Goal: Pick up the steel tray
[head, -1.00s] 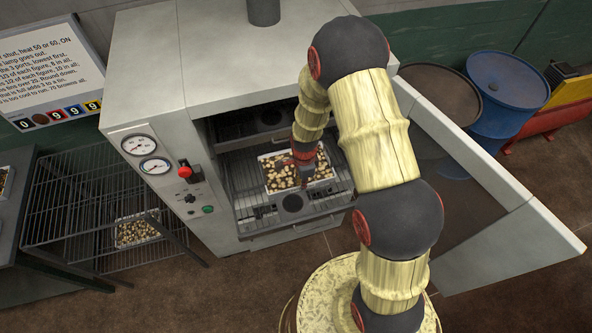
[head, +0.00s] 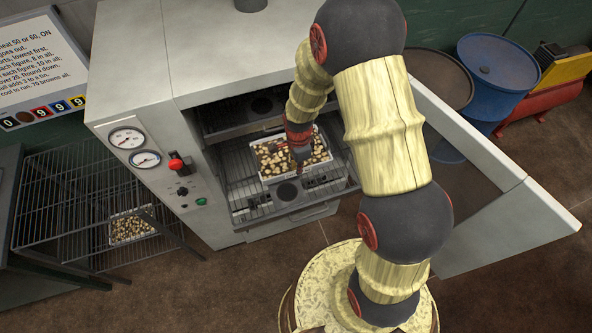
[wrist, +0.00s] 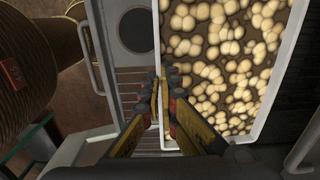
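The steel tray (head: 264,180), full of pale roundish pieces, is in the open oven, over the pulled-out lower rack. My gripper (head: 300,152) reaches down at its near side. In the wrist view, the tray's pale rim (wrist: 157,40) runs between the two fingers of my gripper (wrist: 162,88), which are close together and appear clamped on it. The tray looks level. Whether its base still touches the rack is hidden. A similar filled tray (head: 130,229) stands in the wire rack at the left.
The oven (head: 150,75) surrounds the tray, with an upper shelf (head: 235,118) above it. Its open door (head: 505,205) stands to the right of my arm. The wire rack (head: 60,200) is at the left. Blue (head: 497,85) and brown drums are behind the door. Floor in front is clear.

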